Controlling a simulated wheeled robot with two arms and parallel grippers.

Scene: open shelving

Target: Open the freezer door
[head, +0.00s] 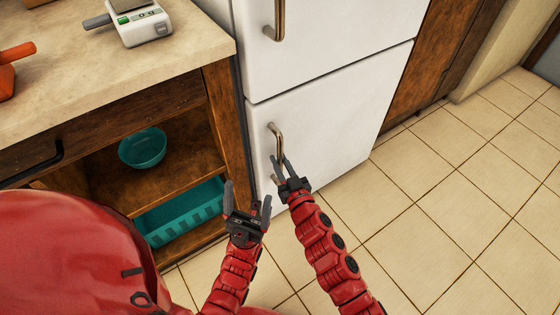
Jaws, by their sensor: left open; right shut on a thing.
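The white fridge-freezer stands ahead, with an upper door (330,40) and a lower door (335,130). The lower door, apparently the freezer door, looks closed, with a thin seam between the two. Its metal handle (275,135) is vertical near the door's left edge. My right gripper (282,167) is shut on the lower part of this handle, and its fingers hide that end. My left gripper (248,192) is open and empty, lower and to the left, in front of the shelving's right edge and apart from the handle.
A wooden counter (90,70) with open shelves stands left, holding a teal bowl (143,147) and teal basket (180,213). A kitchen scale (148,28) is on top. The tiled floor (440,200) to the right is clear.

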